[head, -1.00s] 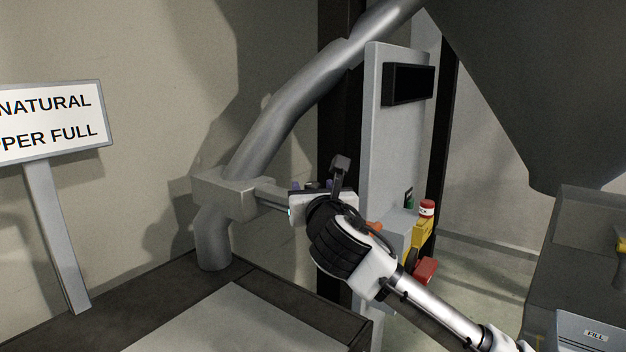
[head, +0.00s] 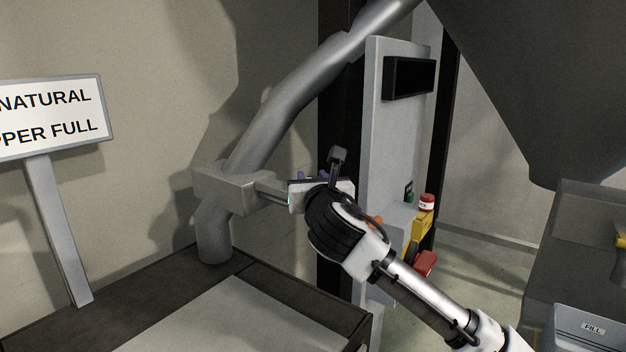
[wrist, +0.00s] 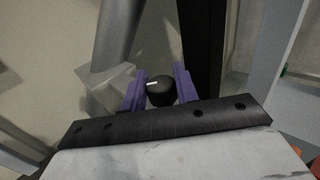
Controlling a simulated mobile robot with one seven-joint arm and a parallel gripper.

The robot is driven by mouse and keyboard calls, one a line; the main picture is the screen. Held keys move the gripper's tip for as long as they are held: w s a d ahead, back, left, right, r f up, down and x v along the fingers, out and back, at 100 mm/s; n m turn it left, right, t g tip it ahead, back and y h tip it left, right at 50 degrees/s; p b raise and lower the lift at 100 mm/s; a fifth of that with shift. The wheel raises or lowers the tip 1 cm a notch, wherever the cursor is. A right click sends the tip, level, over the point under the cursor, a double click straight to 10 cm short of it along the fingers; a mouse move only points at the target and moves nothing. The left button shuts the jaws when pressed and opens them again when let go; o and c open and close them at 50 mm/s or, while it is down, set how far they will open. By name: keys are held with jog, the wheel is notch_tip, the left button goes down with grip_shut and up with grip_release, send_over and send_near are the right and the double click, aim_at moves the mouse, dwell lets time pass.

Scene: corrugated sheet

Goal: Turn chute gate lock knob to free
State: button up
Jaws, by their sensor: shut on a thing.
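The lock knob (wrist: 160,93) is a round black knob with a white pointer line, seen in the wrist view. The line points to the left and slightly down. My gripper (wrist: 160,90) has its two purple fingers on either side of the knob and is shut on it. In the head view my gripper (head: 302,178) is at the grey gate box (head: 218,188) on the chute pipe (head: 290,110), and my wrist hides the knob. A grey bar (head: 270,191) runs from the box toward my gripper. No free or locked marking is readable.
A grey panel post (head: 385,140) with a black screen (head: 408,79) stands just right of my gripper. Below it are a red button (head: 426,202) and yellow and red parts. A sign (head: 50,118) stands at left, and a dark-edged table (head: 230,310) lies below.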

jog(key=shift+d+r, duration=0.1)
jog(key=n+y+p, duration=0.1)
jog(key=n+g+y+p, duration=0.1)
jog(key=y+p, duration=0.1)
jog(key=n+y+p, duration=0.1)
jog(key=shift+r+p, duration=0.25)
jog(key=shift+p, duration=0.05)
jog(key=n+g+y+p, duration=0.2)
jog(key=y+p, duration=0.1)
jog(key=shift+p, duration=0.4)
jog(key=shift+f+n+g+y+p, duration=0.3)
jog(key=shift+n+g+y+p, duration=0.35)
jog(key=shift+n+g+y, duration=0.45)
jog(key=shift+f+n+g+y, duration=0.1)
jog(key=shift+n+g+y, duration=0.45)
jog(key=shift+y, duration=0.25)
jog(key=shift+g+b, duration=0.25)
jog(key=shift+b, duration=0.05)
jog(key=shift+n+g+y, duration=0.3)
jog(key=shift+n+y, duration=0.05)
jog(key=shift+y, duration=0.05)
jog(key=o, duration=1)
jog(key=shift+c, duration=0.2)
